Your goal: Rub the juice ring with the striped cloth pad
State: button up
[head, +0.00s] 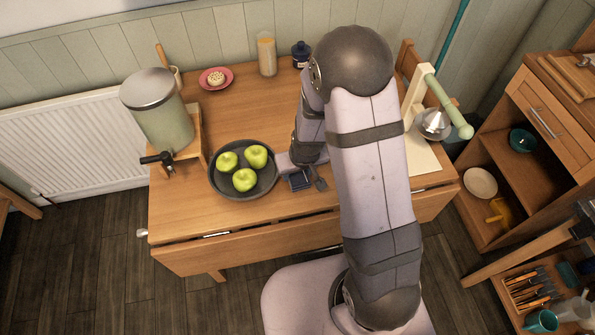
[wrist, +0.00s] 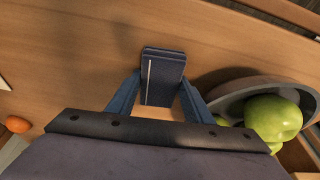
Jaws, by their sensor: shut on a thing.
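The striped cloth pad (wrist: 163,70) is dark blue with a pale stripe. In the wrist view it sits between the two fingers of my gripper (wrist: 160,92), which is shut on it. In the head view the pad (head: 300,181) and my gripper (head: 306,180) show small, low over the wooden table (head: 215,212), just right of the grey fruit bowl. I cannot tell whether the pad touches the tabletop. I cannot make out a juice ring in either view; my arm covers part of the table.
The grey bowl (head: 216,185) with green apples stands close left of my gripper; in the wrist view the bowl (wrist: 225,88) is at right. A drink dispenser (head: 165,120), pink dish (head: 228,82), jar (head: 267,54) and lamp (head: 446,108) stand around. An orange thing (wrist: 17,124) lies at left.

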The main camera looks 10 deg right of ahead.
aim_at(319, 172)
jog(key=shift+d+f+b, duration=0.2)
jog(key=shift+d+b, duration=0.95)
jog(key=shift+b, duration=0.5)
jog(key=shift+d+r+b, duration=0.2)
jog(key=shift+d+b, duration=0.3)
jog(key=shift+d+f+b, duration=0.25)
jog(key=shift+d+b, duration=0.55)
jog(key=shift+b, duration=0.2)
jog(key=shift+s+d+r+b, duration=0.1)
jog(key=shift+d+b, duration=0.5)
jog(key=shift+d, duration=0.25)
jog(key=shift+d, duration=0.15)
